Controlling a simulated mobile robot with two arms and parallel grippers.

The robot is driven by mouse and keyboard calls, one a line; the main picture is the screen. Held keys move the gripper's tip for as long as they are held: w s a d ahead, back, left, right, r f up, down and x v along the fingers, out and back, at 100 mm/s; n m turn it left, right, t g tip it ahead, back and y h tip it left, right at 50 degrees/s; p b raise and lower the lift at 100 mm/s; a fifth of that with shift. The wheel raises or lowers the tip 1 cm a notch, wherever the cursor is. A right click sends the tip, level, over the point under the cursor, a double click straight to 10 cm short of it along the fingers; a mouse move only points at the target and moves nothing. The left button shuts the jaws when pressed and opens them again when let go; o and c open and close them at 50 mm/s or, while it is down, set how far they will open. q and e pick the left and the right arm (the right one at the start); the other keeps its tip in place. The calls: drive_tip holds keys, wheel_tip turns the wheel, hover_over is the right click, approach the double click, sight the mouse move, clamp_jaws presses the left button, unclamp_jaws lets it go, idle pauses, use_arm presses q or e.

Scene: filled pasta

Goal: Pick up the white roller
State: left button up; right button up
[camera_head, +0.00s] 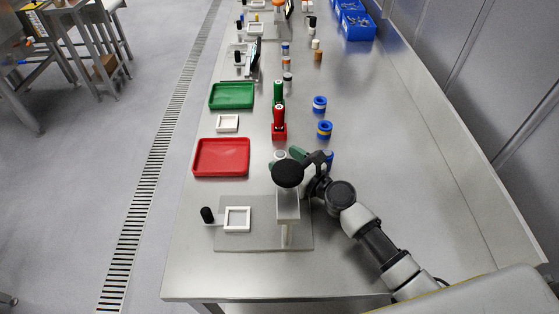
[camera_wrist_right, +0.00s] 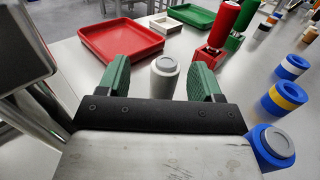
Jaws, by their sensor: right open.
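The white roller (camera_wrist_right: 164,80) is a pale grey-white upright cylinder with a round cap, standing on the table. In the head view the white roller (camera_head: 279,155) shows only in part beside the green fingers, below the red holder. My right gripper (camera_wrist_right: 161,70) is open, with one green finger on each side of the roller and a gap showing on both sides. In the head view my right gripper (camera_head: 287,158) is partly hidden behind the black-knobbed press. My left gripper is in neither view.
A press with a black knob (camera_head: 288,173) stands close to my right wrist. A red tray (camera_head: 196,158), green tray (camera_head: 213,95) and red roller in a holder (camera_head: 279,131) lie beyond. Blue-ended rollers (camera_head: 324,129) stand to the right.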

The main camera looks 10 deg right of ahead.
sight(277, 152)
drive_tip(key=x, duration=0.3)
drive_tip(key=shift+w+d+b, duration=0.15)
drive_tip(key=shift+w+b, duration=0.25)
drive_tip(key=shift+w, duration=0.15)
drive_tip(key=shift+w+a, duration=0.35)
drive_tip(key=shift+w, duration=0.1)
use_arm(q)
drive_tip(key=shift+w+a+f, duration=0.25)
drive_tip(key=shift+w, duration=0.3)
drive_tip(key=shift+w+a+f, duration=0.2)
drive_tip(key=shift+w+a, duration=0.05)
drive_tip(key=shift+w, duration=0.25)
use_arm(e)
drive_tip(key=shift+s, duration=0.1)
drive_tip(key=c, duration=1.1)
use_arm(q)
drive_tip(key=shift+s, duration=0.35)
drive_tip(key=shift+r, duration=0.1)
use_arm(e)
drive_tip(key=shift+r, duration=0.1)
